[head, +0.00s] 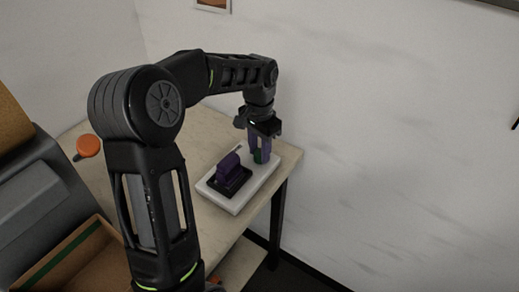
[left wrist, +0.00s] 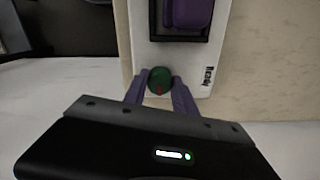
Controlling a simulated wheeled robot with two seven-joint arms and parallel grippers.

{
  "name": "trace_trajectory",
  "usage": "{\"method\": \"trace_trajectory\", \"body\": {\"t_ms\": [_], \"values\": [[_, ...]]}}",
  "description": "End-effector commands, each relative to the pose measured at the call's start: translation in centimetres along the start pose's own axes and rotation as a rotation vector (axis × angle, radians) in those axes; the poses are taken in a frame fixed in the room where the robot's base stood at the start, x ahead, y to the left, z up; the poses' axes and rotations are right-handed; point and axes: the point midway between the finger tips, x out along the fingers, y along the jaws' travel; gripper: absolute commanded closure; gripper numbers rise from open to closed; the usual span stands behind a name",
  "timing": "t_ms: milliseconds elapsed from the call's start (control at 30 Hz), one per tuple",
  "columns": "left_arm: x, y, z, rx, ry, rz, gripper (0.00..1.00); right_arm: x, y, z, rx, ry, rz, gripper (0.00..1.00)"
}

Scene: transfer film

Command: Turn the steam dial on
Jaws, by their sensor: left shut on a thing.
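The steam dial is a small round green knob (left wrist: 159,80) with a red mark, near the end of a white board; in the head view it shows as a bit of green (head: 259,157). My left gripper (head: 260,150) points down over the board, its purple fingers shut on the dial from two sides. In the left wrist view the fingertips (left wrist: 160,88) sit on either side of the dial. The red mark points toward the gripper body in that view. My right gripper is not in view.
The white board (head: 213,194) lies on a wooden table (head: 207,150) and carries a purple block in a black frame (head: 230,178). The word "Ready" is printed beside the dial. A white wall (head: 400,130) stands close to the table's edge. An orange knob (head: 88,145) shows at left.

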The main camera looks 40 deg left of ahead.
Motion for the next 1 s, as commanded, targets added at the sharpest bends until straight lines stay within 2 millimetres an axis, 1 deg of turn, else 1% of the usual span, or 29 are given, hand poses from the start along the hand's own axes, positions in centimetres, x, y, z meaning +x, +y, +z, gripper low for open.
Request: {"method": "trace_trajectory", "body": {"t_ms": [100, 133, 367, 633, 733, 867, 1000], "values": [[-0.1, -0.1, -0.1, 0.001, 0.003, -0.002, 1.00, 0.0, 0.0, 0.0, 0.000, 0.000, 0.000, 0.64], [-0.1, -0.1, -0.1, 0.000, 0.003, -0.002, 0.65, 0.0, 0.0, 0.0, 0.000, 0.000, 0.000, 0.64], [-0.1, 0.0, 0.0, -0.001, 0.001, -0.001, 0.46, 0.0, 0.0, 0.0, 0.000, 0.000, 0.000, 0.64], [-0.1, 0.0, 0.0, -0.001, 0.001, -0.001, 0.46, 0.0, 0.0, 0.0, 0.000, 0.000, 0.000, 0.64], [-0.5, 0.0, -0.1, -0.001, 0.002, -0.001, 0.46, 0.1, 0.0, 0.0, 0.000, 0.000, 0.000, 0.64], [-2.0, 0.0, -0.1, -0.001, 0.004, -0.003, 0.46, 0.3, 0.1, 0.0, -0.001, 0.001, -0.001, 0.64], [-4.3, 0.0, -0.1, -0.001, 0.004, -0.002, 0.46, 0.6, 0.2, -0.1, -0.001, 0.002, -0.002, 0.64]]}}
